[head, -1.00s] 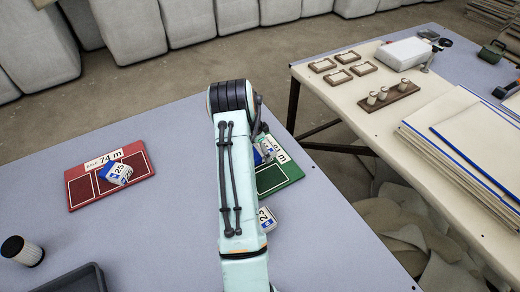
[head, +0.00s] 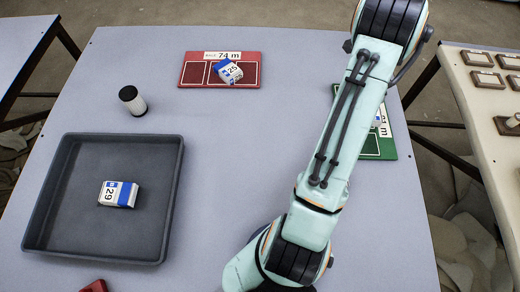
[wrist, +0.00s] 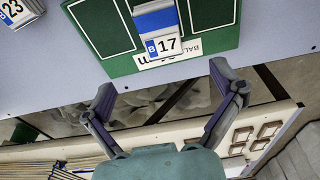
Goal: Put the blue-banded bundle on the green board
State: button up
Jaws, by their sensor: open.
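The green board (head: 378,150) lies at the right of the table, partly hidden by my arm in the head view. A bundle with a blue band and a label 17 (wrist: 157,22) lies on the green board (wrist: 205,42) in the wrist view; part of it also shows in the head view (head: 377,119). My gripper (wrist: 167,84) is open and empty, its fingers apart from the bundle, near the board's edge in the picture. In the head view the gripper is hidden behind my arm.
Bundle 25 (head: 228,71) lies on the red board (head: 192,70). Bundle 29 (head: 119,194), white and blue, lies in the dark tray (head: 152,250). Bundle 23 (wrist: 15,10) lies beside the green board. A black-and-white cylinder (head: 133,101) stands near the tray.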

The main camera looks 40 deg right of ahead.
jog(key=w+a+r+n+t, duration=0.1)
jog(key=w+a+r+n, duration=0.55)
jog(key=w+a, duration=0.45)
jog(key=a+r+n+y, duration=0.1)
jog(key=a+r+n, duration=0.25)
jog(key=a, duration=0.55)
jog(key=a+r+n, duration=0.2)
jog(key=a+n, duration=0.3)
jog(key=a, duration=0.4)
jog(key=s+a+n, duration=0.5)
jog(key=a+n, duration=0.1)
jog(key=a, duration=0.2)
jog(key=s+a+f+n+y, duration=0.1)
jog(key=s+a+n, duration=0.5)
jog(key=a, duration=0.3)
jog(key=shift+s+a+n, duration=0.2)
jog(key=shift+a+n, duration=0.1)
jog(key=shift+n, duration=0.3)
